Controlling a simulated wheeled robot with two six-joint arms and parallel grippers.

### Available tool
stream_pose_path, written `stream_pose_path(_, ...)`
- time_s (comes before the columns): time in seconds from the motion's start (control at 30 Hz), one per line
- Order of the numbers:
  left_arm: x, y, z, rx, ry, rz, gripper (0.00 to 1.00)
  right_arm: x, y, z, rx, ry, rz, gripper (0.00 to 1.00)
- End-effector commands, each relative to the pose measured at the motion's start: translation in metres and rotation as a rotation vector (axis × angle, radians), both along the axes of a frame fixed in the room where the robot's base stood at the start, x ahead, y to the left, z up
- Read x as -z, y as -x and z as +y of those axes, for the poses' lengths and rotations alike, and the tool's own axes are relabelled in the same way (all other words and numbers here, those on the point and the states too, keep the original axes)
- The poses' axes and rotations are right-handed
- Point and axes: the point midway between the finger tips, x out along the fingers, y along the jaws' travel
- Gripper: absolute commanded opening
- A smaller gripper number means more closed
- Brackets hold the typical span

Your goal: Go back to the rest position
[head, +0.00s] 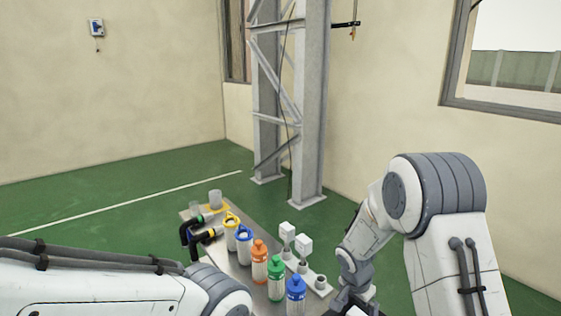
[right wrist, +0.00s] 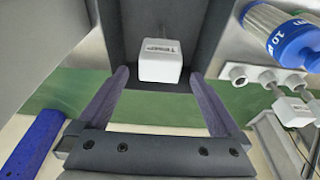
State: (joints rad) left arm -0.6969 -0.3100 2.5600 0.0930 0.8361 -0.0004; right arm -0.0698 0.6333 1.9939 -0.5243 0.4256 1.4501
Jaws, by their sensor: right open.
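My right gripper (right wrist: 160,76) is open in the right wrist view, its two dark fingers spread apart. A white block with a printed label (right wrist: 160,58) shows between and beyond the fingertips, inside a dark grey box-like holder (right wrist: 118,28). The fingers do not close on it. In the head view my right gripper (head: 352,298) is low, at the table's right side, partly cut off by the bottom edge. My left arm comes in at the bottom left; its gripper does not show.
A steel column (head: 309,110) stands behind. A blue object (right wrist: 35,150) is left of my right gripper.

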Motion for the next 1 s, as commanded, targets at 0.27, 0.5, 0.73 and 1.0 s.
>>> stream_pose_path(0.27, 0.009, 0.0, 0.0, 0.0, 0.0, 0.0, 1.0, 0.032, 0.001, 0.0, 0.0, 0.0, 0.005, 1.0)
stream_pose_path(0.5, -0.001, 0.0, 0.0, 0.0, 0.0, 0.0, 1.0, -0.011, 0.005, 0.009, 0.0, 0.0, -0.006, 1.0)
stream_pose_path(0.73, -0.007, 0.0, 0.0, 0.0, 0.0, 0.0, 1.0, -0.055, 0.013, 0.018, -0.002, -0.001, -0.004, 1.0)
stream_pose_path(1.0, -0.005, 0.0, 0.0, 0.0, 0.001, -0.001, 1.0, -0.057, 0.016, 0.019, 0.001, 0.001, 0.007, 1.0)
